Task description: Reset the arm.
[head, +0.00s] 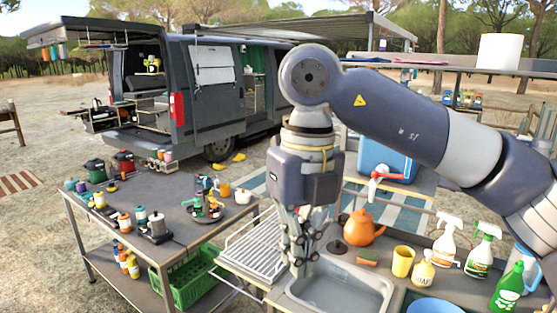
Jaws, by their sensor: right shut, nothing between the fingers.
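My right arm comes in from the right side of the head view, and its gripper (298,262) points straight down. The gripper is shut and empty. It hangs over the left rim of the grey sink (345,291), beside the white dish rack (252,252). I cannot tell how high its fingertips are above the rim. My left gripper is not in view.
Right of the gripper stand an orange teapot (358,229), a yellow cup (402,261), spray bottles (446,240) and a green bottle (507,287). A cluttered worktable (165,267) stands left, with a green crate (188,282) below. A grey van (205,95) is behind.

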